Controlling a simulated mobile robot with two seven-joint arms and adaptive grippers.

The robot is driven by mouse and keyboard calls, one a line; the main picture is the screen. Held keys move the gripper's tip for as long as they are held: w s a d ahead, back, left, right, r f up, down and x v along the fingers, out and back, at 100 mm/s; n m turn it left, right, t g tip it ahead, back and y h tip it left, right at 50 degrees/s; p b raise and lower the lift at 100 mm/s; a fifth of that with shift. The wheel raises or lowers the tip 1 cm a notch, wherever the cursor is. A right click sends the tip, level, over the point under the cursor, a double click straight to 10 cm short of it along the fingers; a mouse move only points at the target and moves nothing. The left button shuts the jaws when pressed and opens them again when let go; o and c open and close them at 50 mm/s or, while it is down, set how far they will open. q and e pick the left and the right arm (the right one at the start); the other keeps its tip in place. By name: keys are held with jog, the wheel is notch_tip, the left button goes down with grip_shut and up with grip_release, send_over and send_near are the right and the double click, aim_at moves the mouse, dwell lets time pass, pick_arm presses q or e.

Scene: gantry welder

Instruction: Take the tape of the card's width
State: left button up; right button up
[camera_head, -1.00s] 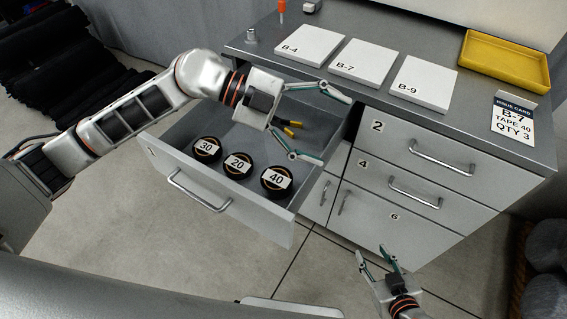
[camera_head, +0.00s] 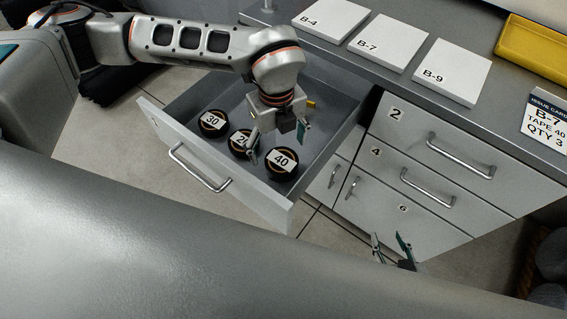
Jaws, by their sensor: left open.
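The issue card (camera_head: 545,122) at the right of the counter reads B-7, TAPE 40, QTY 3. Three black tape rolls lie in the open drawer (camera_head: 225,170): tape 30 (camera_head: 213,123), tape 20 (camera_head: 238,146) and tape 40 (camera_head: 281,164), the nearest to the drawer's right side. My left gripper (camera_head: 277,142) points down into the drawer, open and empty, above and just behind tape 40. One finger partly covers tape 20's label. My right gripper (camera_head: 389,240) is low in front of the cabinet, its fingers apart and empty.
White pads B-4 (camera_head: 331,18), B-7 (camera_head: 382,41) and B-9 (camera_head: 450,70) lie on the counter, with a yellow tray (camera_head: 540,55) at the right. Drawers 2 and 4 and door 6 are shut. A small yellow-tipped item lies behind my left gripper.

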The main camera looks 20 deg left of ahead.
aim_at(282, 161)
pick_arm(q)
jog(key=f, duration=0.3)
jog(key=d+f, duration=0.1)
jog(key=f, duration=0.1)
jog(key=shift+s+f+p, duration=0.25)
jog(key=shift+f+p, duration=0.05)
jog(key=c, duration=1.2)
